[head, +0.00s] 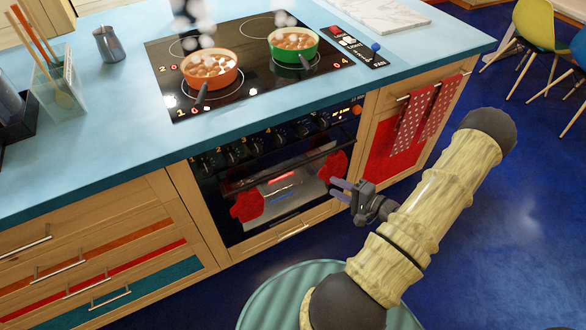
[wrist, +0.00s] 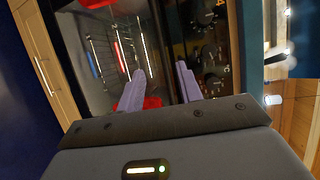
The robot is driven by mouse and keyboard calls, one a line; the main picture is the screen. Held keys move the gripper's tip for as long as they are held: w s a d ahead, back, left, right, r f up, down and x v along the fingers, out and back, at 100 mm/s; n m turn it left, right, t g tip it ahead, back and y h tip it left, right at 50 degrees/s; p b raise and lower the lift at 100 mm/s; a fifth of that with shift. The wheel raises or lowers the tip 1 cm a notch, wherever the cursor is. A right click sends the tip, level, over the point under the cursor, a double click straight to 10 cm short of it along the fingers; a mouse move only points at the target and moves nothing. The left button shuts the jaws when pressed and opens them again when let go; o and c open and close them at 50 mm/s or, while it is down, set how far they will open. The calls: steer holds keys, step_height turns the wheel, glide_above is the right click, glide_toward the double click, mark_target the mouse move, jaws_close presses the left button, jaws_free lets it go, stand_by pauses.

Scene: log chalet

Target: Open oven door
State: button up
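The oven (head: 285,190) is built into the wooden counter front, and its dark glass door is shut. A long bar handle (head: 285,167) runs across the top of the door, below a row of black knobs. Red mitt-shaped pieces (head: 247,207) show at both sides of the door's pale window. My gripper (head: 341,187) is at the right side of the door, by the right red piece. In the wrist view my gripper (wrist: 160,76) is open, with its two fingers apart and pointing at the door. I cannot tell whether the handle lies between them.
An orange pot (head: 210,72) and a green pot (head: 292,50) stand on the black cooktop above. Drawers (head: 85,275) with bar handles are at the left. Dotted red towels (head: 414,118) hang at the right.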

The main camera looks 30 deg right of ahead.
mark_target(293, 166)
steer(key=shift+w+a, duration=0.1)
steer(key=shift+w, duration=0.05)
steer(key=x, duration=1.7)
steer(key=shift+f+b, duration=0.15)
steer(key=shift+b, duration=0.2)
jaws_close()
